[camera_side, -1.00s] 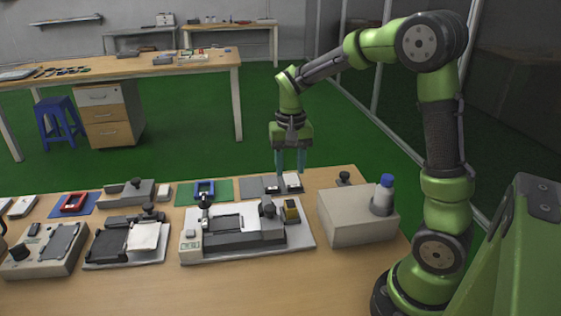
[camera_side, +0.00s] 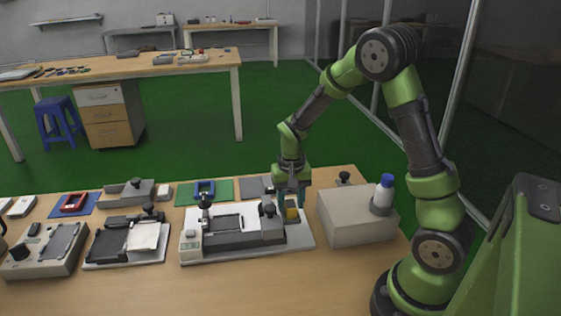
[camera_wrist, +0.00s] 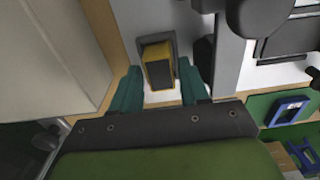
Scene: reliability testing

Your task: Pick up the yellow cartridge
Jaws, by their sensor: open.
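The yellow cartridge (camera_side: 292,214) stands at the right end of the white-based test fixture (camera_side: 247,252). In the wrist view the yellow cartridge (camera_wrist: 158,66) has a dark face and sits in a grey holder (camera_wrist: 146,41). My gripper (camera_side: 290,205) is low over the cartridge in the side view, pointing down. In the wrist view the teal fingers of my gripper (camera_wrist: 163,84) are apart, one on each side of the cartridge's near end. Gaps show between the fingers and the cartridge.
A black knob (camera_side: 267,207) on the fixture is close to the left. The table front (camera_side: 230,285) is clear.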

